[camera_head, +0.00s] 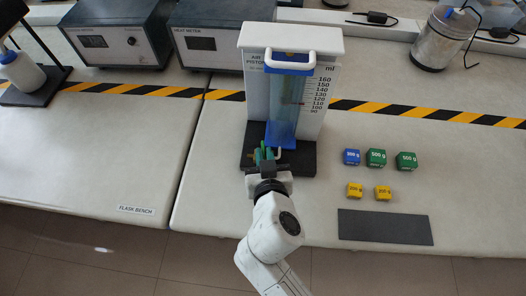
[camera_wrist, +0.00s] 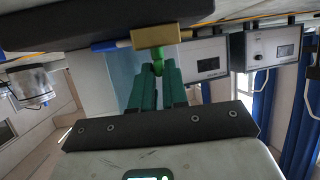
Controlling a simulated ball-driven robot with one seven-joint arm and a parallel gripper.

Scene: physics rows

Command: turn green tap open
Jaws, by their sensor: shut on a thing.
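The green tap (camera_wrist: 157,66) shows in the wrist view as a small green handle under a brass block (camera_wrist: 160,36). My gripper (camera_wrist: 158,74) has dark green fingers that close in on the tap's handle from both sides. In the head view my gripper (camera_head: 264,156) is at the front of the air piston stand, over its black base (camera_head: 302,160). There the tap is mostly hidden by the fingers. How far the handle is turned cannot be told.
The piston's clear blue cylinder (camera_head: 284,108) stands behind my gripper, with a white handle (camera_head: 290,66) on top. Small blue, green and yellow weights (camera_head: 376,158) and a dark mat (camera_head: 385,227) lie to the right.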

